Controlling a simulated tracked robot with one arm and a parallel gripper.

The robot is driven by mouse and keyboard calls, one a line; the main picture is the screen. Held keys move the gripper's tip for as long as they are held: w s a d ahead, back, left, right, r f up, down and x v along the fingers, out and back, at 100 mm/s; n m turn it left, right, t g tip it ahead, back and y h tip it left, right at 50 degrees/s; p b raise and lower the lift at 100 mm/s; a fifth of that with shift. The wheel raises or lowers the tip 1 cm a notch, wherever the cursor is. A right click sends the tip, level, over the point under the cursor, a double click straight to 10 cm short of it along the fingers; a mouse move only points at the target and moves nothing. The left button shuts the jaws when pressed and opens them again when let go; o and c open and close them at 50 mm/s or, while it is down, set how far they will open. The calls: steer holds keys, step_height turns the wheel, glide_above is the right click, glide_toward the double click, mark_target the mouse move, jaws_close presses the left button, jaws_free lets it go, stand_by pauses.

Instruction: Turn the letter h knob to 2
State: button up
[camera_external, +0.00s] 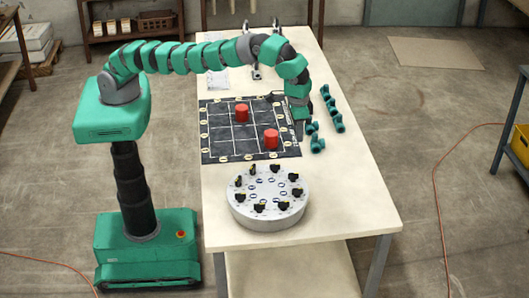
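A round pale-grey panel (268,222) stands on the near part of the table. Several black knobs (275,168) sit in a ring around its top, with small round marks inside the ring. The letters and numbers are too small to read, so I cannot tell which knob is h or where it points. My gripper (300,132) points down beside the right edge of the black grid board, farther back than the round panel and apart from its knobs. Its fingers are too small and dark to tell whether they are open or shut.
A black grid board (222,140) holds two red cylinders (242,113) (271,138). Several green pipe pieces (334,110) lie right of it. Metal parts (255,73) stand at the table's far end. The table (345,205) is clear right of the round panel.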

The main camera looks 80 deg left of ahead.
step_height(320, 180, down, 2)
steer(key=s+d+f, duration=0.1)
steer(key=s, duration=0.1)
steer(key=b, duration=0.3)
glide_above(293, 173)
step_height(293, 173, down, 5)
steer(key=shift+s+r, duration=0.1)
steer(key=shift+r, duration=0.1)
steer(key=shift+f+p, duration=0.35)
steer(key=shift+f, duration=3.9)
jaws_close()
